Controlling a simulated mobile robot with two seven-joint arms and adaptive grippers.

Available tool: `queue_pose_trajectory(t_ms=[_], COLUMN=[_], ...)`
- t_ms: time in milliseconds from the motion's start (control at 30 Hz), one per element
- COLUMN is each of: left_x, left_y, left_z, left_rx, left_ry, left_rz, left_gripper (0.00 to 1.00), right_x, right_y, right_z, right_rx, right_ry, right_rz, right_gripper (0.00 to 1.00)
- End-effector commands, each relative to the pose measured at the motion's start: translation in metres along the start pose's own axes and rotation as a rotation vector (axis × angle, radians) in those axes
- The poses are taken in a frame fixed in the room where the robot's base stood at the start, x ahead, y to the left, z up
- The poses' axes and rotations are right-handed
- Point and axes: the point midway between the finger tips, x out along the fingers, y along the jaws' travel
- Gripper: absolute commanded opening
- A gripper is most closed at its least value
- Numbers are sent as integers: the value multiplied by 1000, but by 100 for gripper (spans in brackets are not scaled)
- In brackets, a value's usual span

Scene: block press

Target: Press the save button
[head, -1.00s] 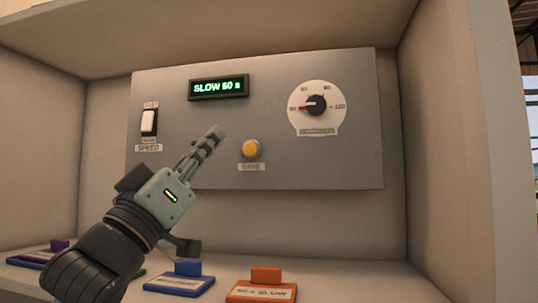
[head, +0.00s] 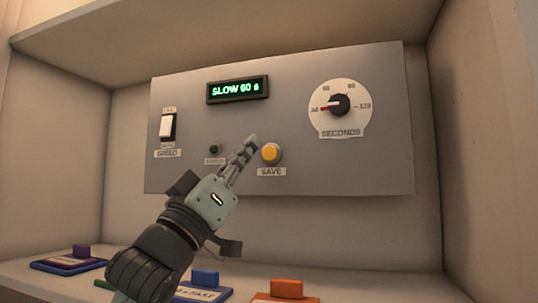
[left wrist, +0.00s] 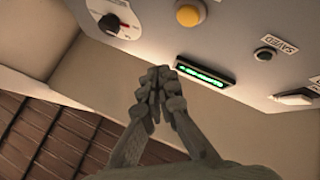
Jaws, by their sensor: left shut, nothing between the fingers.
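The yellow round save button (head: 271,153) sits low on the grey panel (head: 380,165), above a SAVE label. My left gripper (head: 249,144) is shut and empty, its fingertips just left of and slightly above the button in the head view. In the left wrist view the shut fingertips (left wrist: 158,80) appear apart from the yellow button (left wrist: 188,13), which shows at the top edge. The display (head: 238,89) reads SLOW 60 s. A small dark round lamp (head: 215,149) is left of my fingers; its SAVED label shows in the wrist view. My right gripper is not in view.
A white speed switch (head: 167,126) is at the panel's left and a seconds dial (head: 340,104) at its upper right. Side walls and a top board enclose the panel.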

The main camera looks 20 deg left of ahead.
Motion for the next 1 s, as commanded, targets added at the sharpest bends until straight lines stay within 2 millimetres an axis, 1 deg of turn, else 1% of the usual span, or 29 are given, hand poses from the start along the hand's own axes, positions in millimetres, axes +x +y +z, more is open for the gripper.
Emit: queue_pose_trajectory(t_ms=[100,233,300,400,500,600,1000], left_x=[13,25,32,38,42,44,44], left_y=[-10,-19,-23,-27,-30,-31,-32], left_z=[10,19,22,26,29,31,32], left_rx=[1,1,-1,-1,0,1,1], left_ry=[0,0,-1,0,1,0,0], left_rz=[-2,-1,-2,-1,1,0,1], left_gripper=[0,0,0,0,0,0,0], right_x=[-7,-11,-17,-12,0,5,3], right_y=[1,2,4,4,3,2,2], right_z=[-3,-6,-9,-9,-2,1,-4], right_rx=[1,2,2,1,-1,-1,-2], right_ry=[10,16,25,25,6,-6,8], right_rz=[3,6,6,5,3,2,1], right_gripper=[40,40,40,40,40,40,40])
